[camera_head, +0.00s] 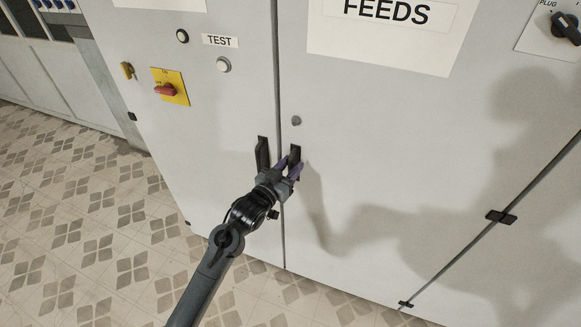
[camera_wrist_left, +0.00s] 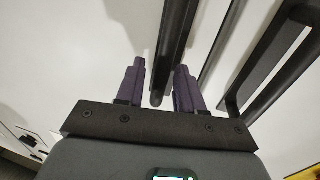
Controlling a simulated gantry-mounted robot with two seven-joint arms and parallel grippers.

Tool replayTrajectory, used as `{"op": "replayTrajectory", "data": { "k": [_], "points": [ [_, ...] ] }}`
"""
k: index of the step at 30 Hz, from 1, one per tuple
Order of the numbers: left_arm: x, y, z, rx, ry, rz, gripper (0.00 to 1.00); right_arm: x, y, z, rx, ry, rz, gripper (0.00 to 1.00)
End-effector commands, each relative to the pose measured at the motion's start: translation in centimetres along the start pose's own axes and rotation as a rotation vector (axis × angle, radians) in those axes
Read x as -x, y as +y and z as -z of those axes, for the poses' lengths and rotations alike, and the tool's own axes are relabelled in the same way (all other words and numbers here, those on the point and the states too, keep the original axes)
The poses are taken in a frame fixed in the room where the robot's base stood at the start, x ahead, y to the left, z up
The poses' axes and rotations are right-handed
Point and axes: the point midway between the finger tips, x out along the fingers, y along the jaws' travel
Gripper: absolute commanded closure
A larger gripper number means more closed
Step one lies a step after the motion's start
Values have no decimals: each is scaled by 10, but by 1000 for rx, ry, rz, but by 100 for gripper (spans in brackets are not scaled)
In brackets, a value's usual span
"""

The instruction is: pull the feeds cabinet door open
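The feeds cabinet door (camera_head: 390,130) is a pale grey panel under a FEEDS sign, and it looks closed, flush along the seam with the panel to its left. Its black handle (camera_head: 295,151) is upright near that seam. My left gripper (camera_head: 289,166) is at the lower part of this handle. In the left wrist view, the two purple fingers (camera_wrist_left: 160,82) stand apart, with a dark bar handle (camera_wrist_left: 174,42) between them and a small gap showing on each side. Whether they touch it cannot be told. My right gripper is not in view.
A second black handle (camera_head: 262,155) sits close by on the left panel; a dark handle also shows right of the fingers in the wrist view (camera_wrist_left: 268,62). A red rotary switch (camera_head: 166,89) is farther left. Tiled floor (camera_head: 90,220) is clear at lower left.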

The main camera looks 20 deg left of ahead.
Motion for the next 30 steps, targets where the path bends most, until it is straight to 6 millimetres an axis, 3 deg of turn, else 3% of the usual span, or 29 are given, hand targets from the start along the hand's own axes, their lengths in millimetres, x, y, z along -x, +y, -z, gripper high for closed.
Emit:
{"op": "replayTrajectory", "data": {
  "k": [9,17,30],
  "points": [
    [-2,0,1,0,1,0,63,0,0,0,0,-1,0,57],
    [-2,0,0,0,1,0,100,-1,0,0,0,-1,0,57],
    [4,4,1,1,-1,6,100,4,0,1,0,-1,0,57]
  ]
}}
